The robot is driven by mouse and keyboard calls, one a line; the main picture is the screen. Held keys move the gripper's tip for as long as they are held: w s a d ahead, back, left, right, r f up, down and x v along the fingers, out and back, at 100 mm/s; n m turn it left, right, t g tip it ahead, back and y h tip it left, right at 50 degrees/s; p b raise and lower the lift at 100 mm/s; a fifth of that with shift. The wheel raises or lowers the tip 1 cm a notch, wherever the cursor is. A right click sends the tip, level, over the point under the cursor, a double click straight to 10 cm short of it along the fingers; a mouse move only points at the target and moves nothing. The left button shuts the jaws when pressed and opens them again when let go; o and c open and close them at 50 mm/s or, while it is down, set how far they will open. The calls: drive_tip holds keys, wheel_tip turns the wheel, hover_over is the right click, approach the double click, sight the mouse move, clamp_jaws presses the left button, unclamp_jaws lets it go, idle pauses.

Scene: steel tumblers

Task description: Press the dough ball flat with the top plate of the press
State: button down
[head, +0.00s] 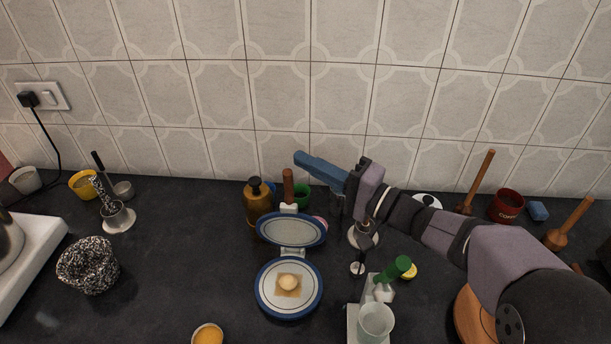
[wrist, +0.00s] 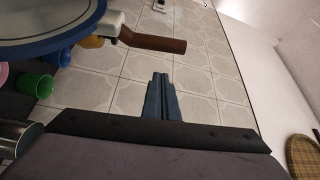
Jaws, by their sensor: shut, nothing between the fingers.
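The press stands open on the dark counter. Its round blue-rimmed bottom plate (head: 265,297) lies flat. The pale dough ball (head: 288,282) sits near the middle of it on a tan square sheet. The top plate (head: 292,230) is raised behind it, tilted back on the hinge side. Its brown handle (head: 288,186) points upward. My gripper (head: 298,157) is shut and empty, above and just behind the handle in the head view. In the wrist view the shut fingers (wrist: 161,76) are apart from the handle (wrist: 155,43), and the plate's blue rim (wrist: 75,42) fills the upper left.
An amber bottle (head: 257,205) and a green cup (head: 302,196) stand close to the raised plate. A green-handled device with a glass (head: 375,320) stands right of the press. A yellow-filled bowl (head: 207,335) is at the front.

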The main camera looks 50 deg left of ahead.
drive_tip(key=r+b+v, duration=0.1)
drive_tip(key=b+v, duration=0.2)
drive_tip(key=v, duration=0.6)
drive_tip(key=shift+w+d+f, duration=0.25)
drive_tip(key=shift+d+f, duration=0.1)
drive_tip(key=shift+f, duration=0.15)
drive_tip(key=c, duration=2)
unclamp_jaws()
drive_tip(key=shift+r, duration=0.1)
drive_tip(key=shift+o, duration=1.4)
drive_tip(key=shift+s+a+r, duration=0.1)
drive_tip(key=shift+s+r, duration=0.1)
drive_tip(key=shift+r, duration=0.1)
drive_tip(key=s+a+r+n+g+h+p, duration=0.4)
drive_tip(key=s+a+r+n+h+p, duration=0.5)
drive_tip(key=s+r+p, duration=0.8)
drive_tip(key=m+t+h+p, duration=0.7)
drive_tip(key=t+h+p, duration=0.2)
drive_tip(key=p, duration=0.3)
hover_over(289, 195)
wheel_tip(289, 195, down, 9)
drive_tip(key=shift+w+f, duration=0.1)
drive_tip(key=shift+f, duration=0.1)
drive_tip(key=shift+a+f+p, duration=0.1)
drive_tip(key=shift+f+p, duration=1.15)
drive_tip(key=shift+f, duration=2.45)
clamp_jaws()
